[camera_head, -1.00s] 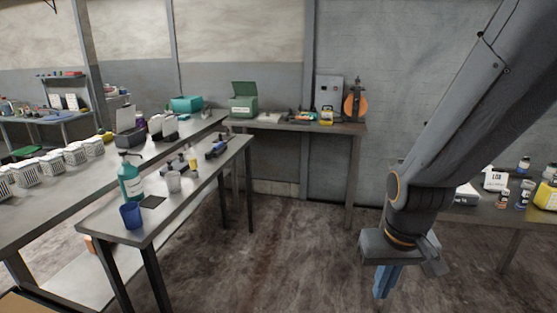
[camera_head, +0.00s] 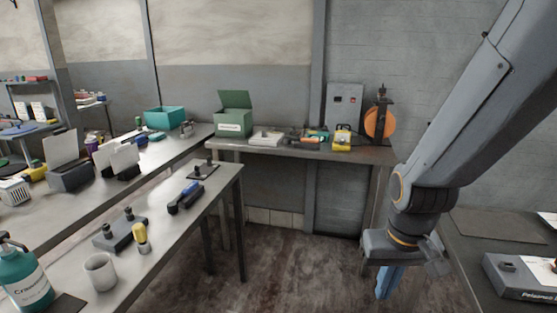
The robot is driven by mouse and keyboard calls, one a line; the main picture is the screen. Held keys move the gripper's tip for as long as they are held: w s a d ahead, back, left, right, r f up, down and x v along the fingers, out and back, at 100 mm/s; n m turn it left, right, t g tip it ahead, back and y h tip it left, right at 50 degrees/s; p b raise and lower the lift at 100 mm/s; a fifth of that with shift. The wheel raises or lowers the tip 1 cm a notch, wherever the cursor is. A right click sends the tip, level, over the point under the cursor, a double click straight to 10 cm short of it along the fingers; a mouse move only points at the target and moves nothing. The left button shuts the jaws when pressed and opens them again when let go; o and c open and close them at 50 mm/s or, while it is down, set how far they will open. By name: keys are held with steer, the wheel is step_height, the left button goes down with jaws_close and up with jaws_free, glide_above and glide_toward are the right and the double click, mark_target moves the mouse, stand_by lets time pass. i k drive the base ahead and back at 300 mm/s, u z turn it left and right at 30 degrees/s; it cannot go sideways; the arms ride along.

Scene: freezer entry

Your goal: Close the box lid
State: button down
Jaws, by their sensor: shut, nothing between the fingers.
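A green box (camera_head: 233,124) with a white label stands on the back table near the wall. Its lid (camera_head: 236,99) is open and stands up and back from the rim. A grey box (camera_head: 72,178) on the left bench also has a raised pale lid or panel (camera_head: 60,149). My gripper (camera_head: 385,284) hangs at the right, pointing down, with its blue fingers shut and empty. It is well apart from the green box, nearer to me and lower in the picture.
The back table (camera_head: 350,155) also holds a white tray (camera_head: 265,138), tools, a yellow device (camera_head: 341,138) and an orange disc (camera_head: 379,122). A narrow table (camera_head: 215,196) stands front left. A right table (camera_head: 470,230) is beside my arm. Floor (camera_head: 290,260) between them is clear.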

mark_target(234, 99)
steer(key=u, duration=0.5)
steer(key=i, duration=1.85)
steer(key=u, duration=0.05)
